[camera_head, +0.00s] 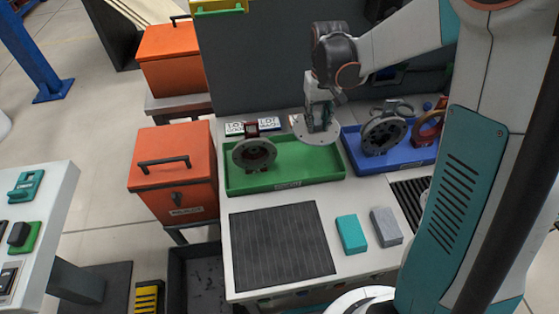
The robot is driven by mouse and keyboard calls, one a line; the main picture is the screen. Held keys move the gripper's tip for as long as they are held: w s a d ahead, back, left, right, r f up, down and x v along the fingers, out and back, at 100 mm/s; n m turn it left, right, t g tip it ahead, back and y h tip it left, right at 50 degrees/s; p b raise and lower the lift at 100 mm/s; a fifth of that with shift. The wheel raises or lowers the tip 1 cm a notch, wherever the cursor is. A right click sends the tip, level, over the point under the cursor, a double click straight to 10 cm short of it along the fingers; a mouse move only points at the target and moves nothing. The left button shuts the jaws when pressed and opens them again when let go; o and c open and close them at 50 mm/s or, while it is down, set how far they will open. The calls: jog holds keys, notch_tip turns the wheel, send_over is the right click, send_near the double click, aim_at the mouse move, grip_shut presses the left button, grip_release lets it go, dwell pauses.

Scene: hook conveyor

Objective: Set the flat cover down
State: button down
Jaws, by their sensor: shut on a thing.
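The flat cover (299,128) is a pale grey, flat plate with small holes. My gripper (318,126) is shut on it and points down. The cover hangs over the right part of the green tray (312,172), close to the tray's back edge. I cannot tell how far it is above the tray floor. A dark round flanged part (255,155) stands in the left part of the green tray, apart from the cover. The gripper's fingertips are partly hidden by the hand.
A blue tray (402,160) to the right holds a round dark part (384,134) and an orange-brown ring (430,127). A black ribbed mat (281,243), a teal block (351,234) and a grey block (386,227) lie in front. Orange bins (172,170) stand left.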

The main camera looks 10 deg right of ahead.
aim_at(310, 160)
jog(key=r, duration=0.1)
jog(key=w+r, duration=0.1)
jog(key=r, duration=0.1)
jog(key=shift+w+r, duration=0.1)
jog(key=shift+w, duration=0.15)
notch_tip(310, 160, down, 19)
jog(key=b, duration=0.6)
jog(key=shift+d+f, duration=0.1)
jog(key=shift+f, duration=0.1)
jog(key=shift+f, duration=0.2)
jog(key=c, duration=1.3)
grip_release()
jog(key=shift+r, duration=0.15)
